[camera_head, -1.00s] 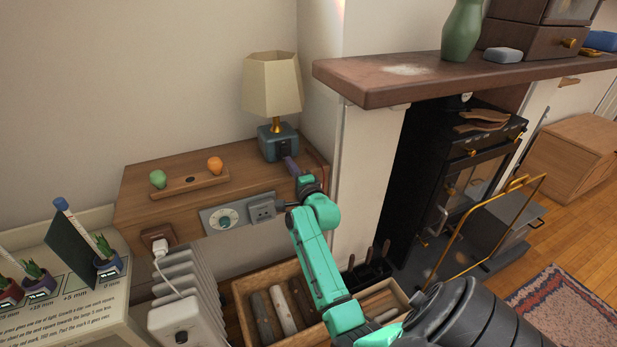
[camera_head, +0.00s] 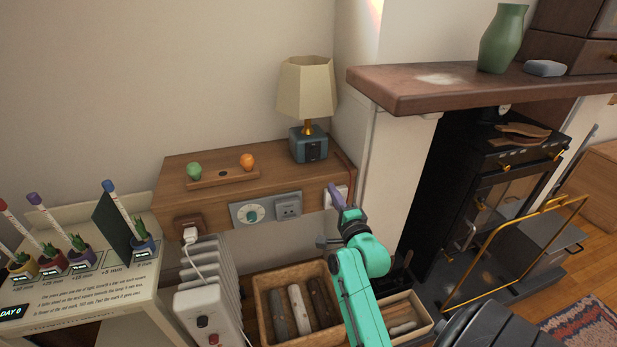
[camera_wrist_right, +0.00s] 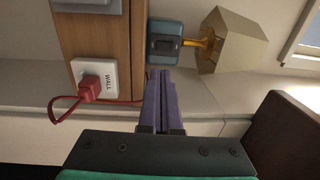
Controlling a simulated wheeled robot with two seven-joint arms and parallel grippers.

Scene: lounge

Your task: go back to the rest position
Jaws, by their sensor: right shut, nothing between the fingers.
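My right gripper (camera_head: 336,196) has purple fingers and sits in front of the right end of the wooden wall shelf. Its teal arm comes up from the bottom of the head view. In the right wrist view its fingers (camera_wrist_right: 163,88) are together with nothing between them. Beyond them is a white wall socket (camera_wrist_right: 93,78) marked WALL, with a red plug (camera_wrist_right: 97,88) and a red cord in it; the fingers look apart from the plug. My left gripper is not in view.
A mantel (camera_head: 440,90) juts out on the right above a black stove (camera_head: 490,165). A white radiator (camera_head: 205,300) and a log crate (camera_head: 262,315) stand below. Potted plants stand at left.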

